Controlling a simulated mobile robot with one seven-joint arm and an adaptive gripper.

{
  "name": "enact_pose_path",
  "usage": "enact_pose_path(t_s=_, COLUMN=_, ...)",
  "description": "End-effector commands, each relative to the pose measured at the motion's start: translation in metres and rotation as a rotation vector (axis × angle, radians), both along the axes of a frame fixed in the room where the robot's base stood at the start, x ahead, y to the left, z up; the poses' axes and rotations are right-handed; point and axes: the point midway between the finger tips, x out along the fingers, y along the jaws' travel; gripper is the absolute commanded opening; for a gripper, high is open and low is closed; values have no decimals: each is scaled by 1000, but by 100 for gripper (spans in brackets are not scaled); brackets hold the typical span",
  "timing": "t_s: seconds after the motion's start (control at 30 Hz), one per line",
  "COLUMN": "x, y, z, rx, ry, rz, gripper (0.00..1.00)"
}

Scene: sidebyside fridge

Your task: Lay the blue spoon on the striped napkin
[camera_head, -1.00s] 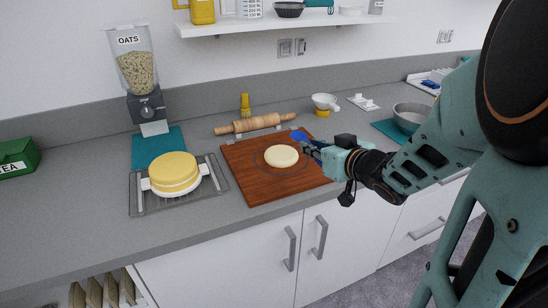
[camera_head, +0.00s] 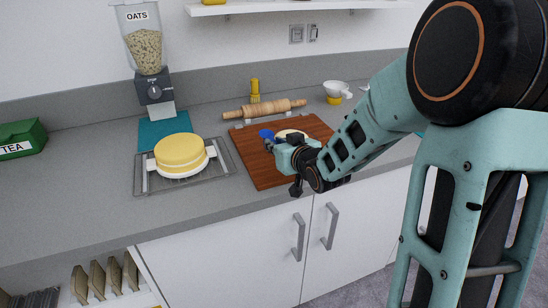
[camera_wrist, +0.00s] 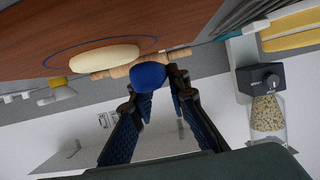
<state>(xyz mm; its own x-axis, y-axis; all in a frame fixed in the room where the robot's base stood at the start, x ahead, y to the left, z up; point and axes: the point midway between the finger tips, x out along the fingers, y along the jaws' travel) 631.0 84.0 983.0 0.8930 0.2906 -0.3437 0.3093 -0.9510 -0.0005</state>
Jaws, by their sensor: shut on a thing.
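The blue spoon (camera_head: 266,134) is in my gripper (camera_head: 274,142), above the left part of the wooden board. In the wrist view its rounded blue bowl (camera_wrist: 148,76) sticks out past the fingertips (camera_wrist: 156,92). The fingers are shut on its handle, which is mostly hidden between them. I cannot make out a striped napkin in either current view.
The wooden board (camera_head: 262,170) carries a pale round of dough (camera_head: 290,134), partly hidden by my arm. A yellow cake (camera_head: 181,152) stands on a wire rack (camera_head: 222,160) to the left. A rolling pin (camera_head: 264,109) lies behind the board. Grey counter is clear at front left.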

Motion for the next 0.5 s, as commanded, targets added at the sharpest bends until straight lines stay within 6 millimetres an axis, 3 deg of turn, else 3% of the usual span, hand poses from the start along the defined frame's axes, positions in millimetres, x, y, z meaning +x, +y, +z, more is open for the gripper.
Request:
enact_pose_path(t_s=0.23, x=3, y=5, z=-34, rx=1, ry=5, rz=-1, gripper=0)
enact_pose_path(t_s=0.5, x=3, y=5, z=-38, rx=0, ry=1, rz=0, gripper=0)
